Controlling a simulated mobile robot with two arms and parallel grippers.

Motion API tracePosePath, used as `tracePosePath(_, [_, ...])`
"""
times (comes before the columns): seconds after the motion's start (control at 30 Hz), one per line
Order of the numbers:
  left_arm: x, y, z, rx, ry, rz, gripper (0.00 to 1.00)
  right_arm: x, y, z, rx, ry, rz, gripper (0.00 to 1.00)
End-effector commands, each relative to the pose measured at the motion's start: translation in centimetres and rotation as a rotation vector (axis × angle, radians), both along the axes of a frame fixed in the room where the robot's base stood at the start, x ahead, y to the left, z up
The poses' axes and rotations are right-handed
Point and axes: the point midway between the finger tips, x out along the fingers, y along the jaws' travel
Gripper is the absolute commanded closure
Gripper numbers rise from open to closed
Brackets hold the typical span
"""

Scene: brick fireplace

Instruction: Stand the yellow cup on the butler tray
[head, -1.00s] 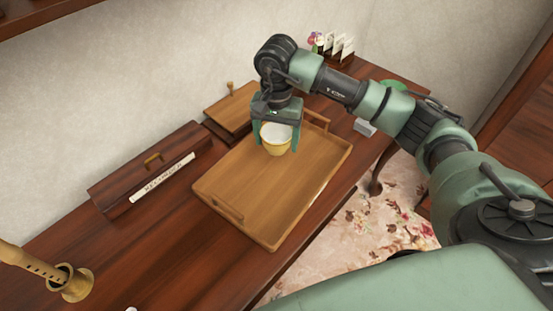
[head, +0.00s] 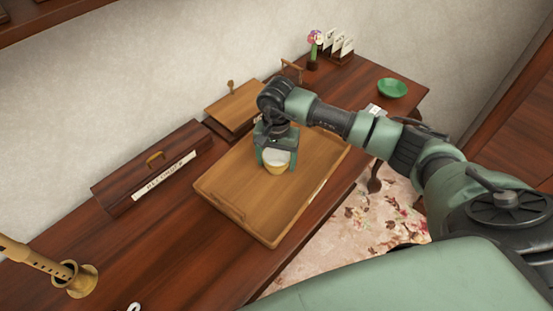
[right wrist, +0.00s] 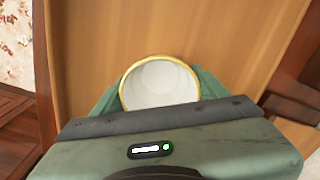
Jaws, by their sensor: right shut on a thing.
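The yellow cup (head: 275,167) is upright, with a white inside. My right gripper (head: 276,160) is shut on it, one finger on each side. The cup is over the middle of the wooden butler tray (head: 247,207), at or just above its floor; I cannot tell if it touches. In the right wrist view the cup (right wrist: 160,84) shows its open mouth and yellow rim between the fingers, with the tray's floor (right wrist: 225,35) around it. My left gripper is not in view.
A recorder box (head: 150,168) and a small wooden board (head: 235,108) lie behind the tray. A green bowl (head: 392,88), a flower holder (head: 313,50) and cards (head: 338,45) are at the far end. A brass pot (head: 78,280) with a recorder stands at front left.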

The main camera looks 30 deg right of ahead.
Motion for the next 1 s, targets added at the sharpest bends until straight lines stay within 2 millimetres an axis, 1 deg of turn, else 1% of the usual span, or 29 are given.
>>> tracePosePath(0.07, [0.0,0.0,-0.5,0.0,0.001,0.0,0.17,0.0,0.0,-0.4,-0.001,-0.001,0.0,0.72])
tracePosePath(0.1, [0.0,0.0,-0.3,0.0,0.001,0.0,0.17,0.0,0.0,-0.2,-0.001,-0.001,0.0,0.18])
tracePosePath(0.13, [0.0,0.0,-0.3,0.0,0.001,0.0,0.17,0.0,0.0,-0.2,0.0,0.0,0.0,0.1])
tracePosePath(0.17, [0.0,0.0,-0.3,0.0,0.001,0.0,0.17,0.0,0.0,-0.2,0.0,0.0,0.0,0.05])
tracePosePath(0.43, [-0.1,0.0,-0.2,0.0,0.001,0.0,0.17,0.0,0.0,-0.2,0.0,0.0,0.0,0.05])
tracePosePath(0.57, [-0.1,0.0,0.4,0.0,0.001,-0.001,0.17,0.0,0.0,0.4,0.0,0.0,0.0,0.05])
tracePosePath(0.6, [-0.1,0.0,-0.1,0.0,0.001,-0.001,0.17,0.1,0.0,0.6,0.0,-0.003,0.0,0.05])
tracePosePath(0.67, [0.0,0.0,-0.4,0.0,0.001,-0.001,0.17,0.2,-0.1,1.5,-0.002,-0.005,0.0,0.05])
tracePosePath(0.77, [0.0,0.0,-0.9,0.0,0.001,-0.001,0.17,0.2,-0.1,3.5,-0.001,-0.007,0.001,0.05])
tracePosePath(1.0, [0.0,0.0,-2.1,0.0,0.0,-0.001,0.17,0.1,0.0,8.7,-0.001,-0.005,0.0,0.05])
